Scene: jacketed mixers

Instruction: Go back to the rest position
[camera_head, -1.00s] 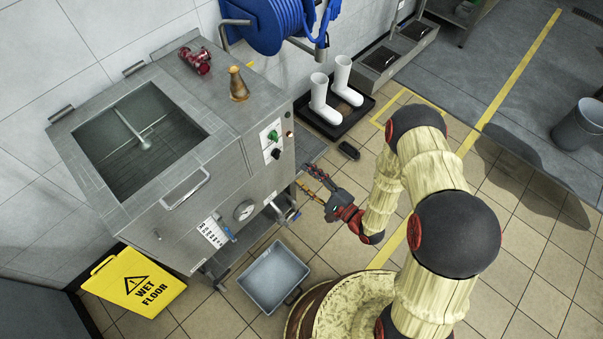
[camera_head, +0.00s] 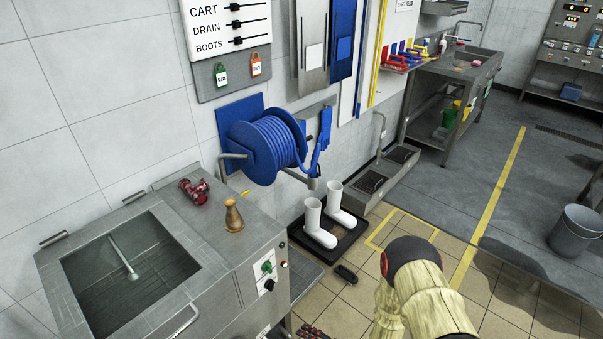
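My arm (camera_head: 425,300) rises from the bottom edge of the head view, right of centre, with a pale ribbed cover and a dark joint with a red cap. A small red and dark part, which looks like my gripper (camera_head: 313,332), shows at the bottom edge by the mixer's right side. Most of it is cut off, so its fingers and anything in them cannot be made out. The jacketed mixer (camera_head: 225,272) stands at the lower left with its basin open.
A red metal fitting (camera_head: 194,191) and a brass-coloured cone (camera_head: 234,215) stand on the mixer. White boots (camera_head: 318,225) stand on a black tray (camera_head: 352,240) under the blue hose reel (camera_head: 265,148). A grey bucket (camera_head: 575,231) stands at right. Floor between is mostly clear.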

